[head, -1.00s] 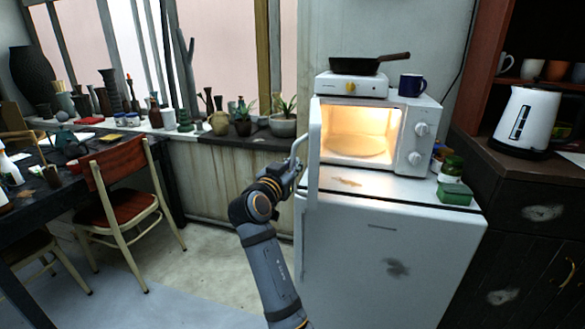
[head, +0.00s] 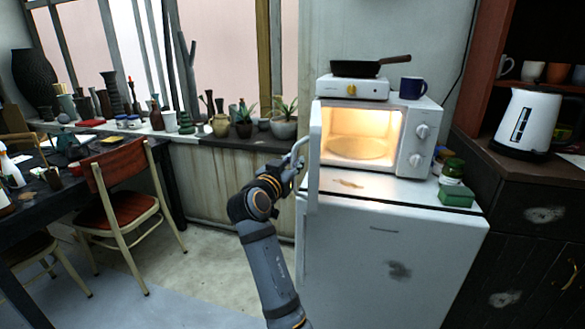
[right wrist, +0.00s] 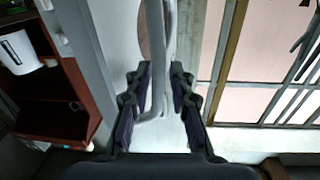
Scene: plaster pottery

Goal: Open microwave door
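The white microwave (head: 412,135) stands on the fridge, its lit cavity with a round plate (head: 358,147) exposed. Its door (head: 314,150) is swung out toward me on the left and shows nearly edge-on. The door's pale curved handle (head: 299,148) is on the door's left side. My right gripper (head: 292,168) is beside the handle. In the right wrist view the handle (right wrist: 157,60) passes between the fingers of my right gripper (right wrist: 162,75). The fingers look apart, with a gap beside the handle. My left gripper is out of view.
A hot plate (head: 352,87) with a black pan (head: 368,67) and a blue mug (head: 413,87) are on the microwave. A green box (head: 456,196) and jars are to its right on the fridge (head: 390,250). A red chair (head: 122,190) is at left; floor between is clear.

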